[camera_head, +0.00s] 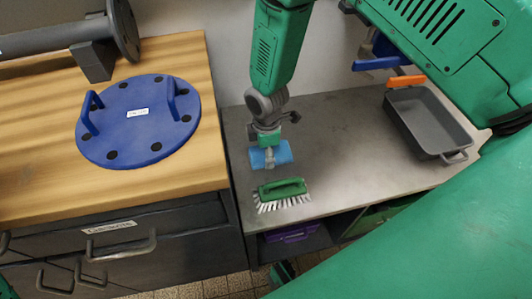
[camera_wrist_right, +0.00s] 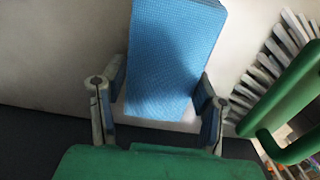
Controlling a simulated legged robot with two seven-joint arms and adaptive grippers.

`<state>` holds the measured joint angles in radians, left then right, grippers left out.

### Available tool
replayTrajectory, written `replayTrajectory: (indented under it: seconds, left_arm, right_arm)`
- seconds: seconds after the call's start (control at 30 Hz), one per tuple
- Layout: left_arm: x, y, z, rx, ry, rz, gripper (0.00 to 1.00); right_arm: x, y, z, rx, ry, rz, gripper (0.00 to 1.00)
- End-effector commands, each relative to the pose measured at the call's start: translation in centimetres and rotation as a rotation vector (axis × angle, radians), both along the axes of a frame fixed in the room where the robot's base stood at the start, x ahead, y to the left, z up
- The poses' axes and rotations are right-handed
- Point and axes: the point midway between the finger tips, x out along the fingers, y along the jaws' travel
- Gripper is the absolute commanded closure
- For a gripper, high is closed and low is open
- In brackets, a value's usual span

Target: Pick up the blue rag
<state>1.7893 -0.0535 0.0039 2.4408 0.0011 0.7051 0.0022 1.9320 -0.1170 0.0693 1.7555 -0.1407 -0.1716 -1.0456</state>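The blue rag (camera_head: 284,154) lies on the grey metal table, just behind the green brush. My right gripper (camera_head: 269,158) comes down over the rag from above, and one finger hides the rag's middle in the head view. In the right wrist view the rag (camera_wrist_right: 172,58) is a flat, textured blue block between the two spread fingers of my right gripper (camera_wrist_right: 160,110). One finger is on each side, close to its edges; whether they touch it is hard to tell. My left gripper is not in view.
A green brush with white bristles (camera_head: 283,190) lies right in front of the rag. A grey tray (camera_head: 428,122) stands at the table's right. A blue round flange with handles (camera_head: 140,122) sits on the wooden cabinet at left. The table between rag and tray is clear.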

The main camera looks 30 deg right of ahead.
Motion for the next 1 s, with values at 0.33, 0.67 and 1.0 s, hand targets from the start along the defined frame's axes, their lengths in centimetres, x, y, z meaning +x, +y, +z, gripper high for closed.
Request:
replayTrajectory:
  seconds: [0.33, 0.67, 1.0]
  left_arm:
    - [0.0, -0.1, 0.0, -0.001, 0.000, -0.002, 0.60]
    - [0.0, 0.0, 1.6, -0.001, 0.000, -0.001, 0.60]
    - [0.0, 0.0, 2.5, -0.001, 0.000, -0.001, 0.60]
  right_arm:
    - [-0.1, -0.3, -0.1, 0.000, 0.004, -0.002, 0.78]
    - [0.0, 0.1, 5.7, 0.000, -0.001, -0.002, 0.78]
    - [0.0, 0.0, 9.8, 0.001, 0.002, -0.002, 0.78]
